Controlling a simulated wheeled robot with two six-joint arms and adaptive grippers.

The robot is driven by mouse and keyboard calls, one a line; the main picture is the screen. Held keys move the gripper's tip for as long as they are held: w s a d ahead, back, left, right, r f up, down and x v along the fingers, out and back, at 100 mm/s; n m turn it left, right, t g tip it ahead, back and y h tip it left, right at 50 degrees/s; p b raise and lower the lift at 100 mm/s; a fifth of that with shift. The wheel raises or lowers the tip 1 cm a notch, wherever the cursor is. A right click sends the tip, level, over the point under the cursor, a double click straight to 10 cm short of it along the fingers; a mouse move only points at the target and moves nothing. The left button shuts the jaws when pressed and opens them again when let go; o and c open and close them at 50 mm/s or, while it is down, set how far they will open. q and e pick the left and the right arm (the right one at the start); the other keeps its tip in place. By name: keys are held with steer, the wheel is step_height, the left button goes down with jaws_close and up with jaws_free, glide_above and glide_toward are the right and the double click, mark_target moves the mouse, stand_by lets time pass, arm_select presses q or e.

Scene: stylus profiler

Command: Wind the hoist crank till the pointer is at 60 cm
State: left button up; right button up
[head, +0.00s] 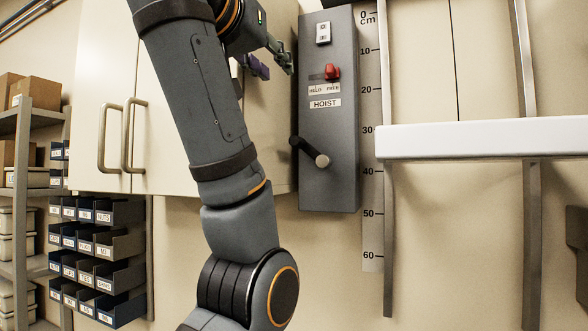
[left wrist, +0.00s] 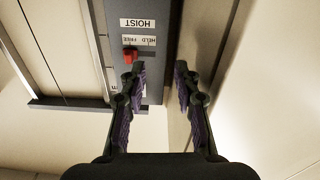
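The grey hoist box (head: 328,185) hangs on the wall in the head view. The vertical scale (head: 372,200) runs from 0 to 60 cm. A white platform (head: 480,141) has its left end just below the 30 mark; I cannot make out a separate pointer clearly. My left gripper (head: 275,64) is open and empty, left of the box's upper part (left wrist: 160,68).
A cream wall cabinet (head: 88,100) with two handles stands behind my left arm. Labelled blue bins (head: 95,262) and a shelf with boxes (head: 22,180) are at the left. Metal rails (head: 388,240) run beside the scale. The space directly below the box looks clear.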

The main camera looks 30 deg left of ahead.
arm_select(q)
steer(key=b, duration=0.8)
glide_toward(294, 139)
steer(key=shift+s+a, duration=0.1)
steer(key=shift+s, duration=0.1)
arm_select(e)
step_height(294, 139, down, 11)
steer(key=shift+a, duration=0.35)
arm_select(q)
steer(key=p+x, duration=0.2)
steer(key=x, duration=0.8)
steer(key=shift+w, duration=0.25)
arm_select(e)
steer(key=r, duration=0.3)
steer(key=shift+d, duration=0.25)
arm_select(q)
jaws_close()
